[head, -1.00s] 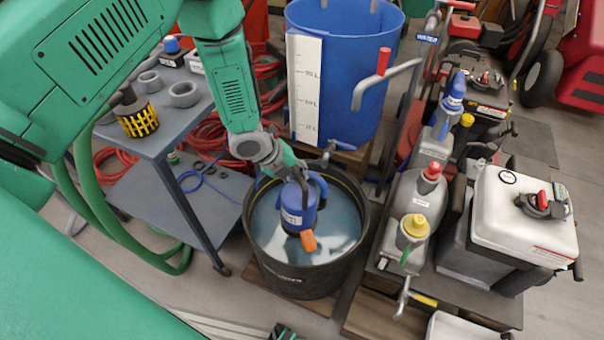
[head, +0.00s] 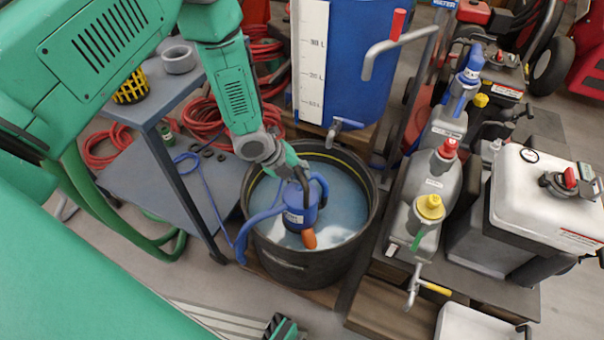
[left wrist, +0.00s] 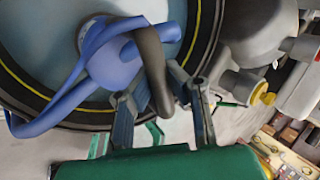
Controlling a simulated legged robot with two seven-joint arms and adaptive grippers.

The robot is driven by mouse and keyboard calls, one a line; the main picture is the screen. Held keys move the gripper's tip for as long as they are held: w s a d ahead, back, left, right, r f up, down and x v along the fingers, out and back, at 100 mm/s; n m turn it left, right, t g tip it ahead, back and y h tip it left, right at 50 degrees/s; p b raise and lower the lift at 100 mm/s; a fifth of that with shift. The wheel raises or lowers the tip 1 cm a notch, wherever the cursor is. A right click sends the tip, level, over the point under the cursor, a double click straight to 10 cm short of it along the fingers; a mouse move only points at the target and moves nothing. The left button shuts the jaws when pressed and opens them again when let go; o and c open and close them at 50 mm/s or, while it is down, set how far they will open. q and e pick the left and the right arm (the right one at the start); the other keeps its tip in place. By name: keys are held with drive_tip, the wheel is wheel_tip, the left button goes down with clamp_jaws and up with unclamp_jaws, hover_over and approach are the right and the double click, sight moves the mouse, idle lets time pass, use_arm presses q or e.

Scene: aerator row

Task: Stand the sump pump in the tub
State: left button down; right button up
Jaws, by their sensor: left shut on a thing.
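The sump pump (head: 300,212) is blue with a black handle and an orange float (head: 309,238). It hangs roughly upright over the water inside the black tub (head: 290,265); I cannot tell whether its base touches the bottom. Its blue hose (head: 245,235) drapes over the tub's left rim. My left gripper (head: 298,178) is shut on the pump's handle from above. In the left wrist view the handle (left wrist: 152,65) runs between the fingers (left wrist: 163,100), with the blue pump body (left wrist: 110,62) beyond. A small part of my right gripper (head: 284,328) shows at the bottom edge, its jaws unclear.
A blue graduated tank (head: 350,60) with a tap stands behind the tub. Grey capped jugs (head: 420,210) and a white-topped container (head: 540,200) stand close on the right. A grey shelf table (head: 180,95) is on the left, with red hoses (head: 210,115) behind.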

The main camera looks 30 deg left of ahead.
sight(301, 191)
use_arm(q)
drive_tip(key=f+b, duration=0.1)
drive_tip(key=f, duration=0.1)
drive_tip(key=f+b, duration=0.2)
drive_tip(key=shift+w+d+f, duration=0.1)
drive_tip(key=shift+d, duration=0.3)
drive_tip(key=f, duration=0.1)
drive_tip(key=f+b, duration=0.2)
drive_tip(key=shift+a+f, duration=0.2)
drive_tip(key=shift+a, duration=0.05)
wheel_tip(301, 191, down, 7)
drive_tip(key=b, duration=0.4)
drive_tip(key=shift+d, duration=0.1)
drive_tip(key=shift+f, duration=4.2)
drive_tip(key=c, duration=1.6)
unclamp_jaws()
drive_tip(key=shift+s+f, duration=0.1)
drive_tip(key=shift+s, duration=0.1)
drive_tip(key=v, duration=1.2)
drive_tip(key=shift+w, duration=0.15)
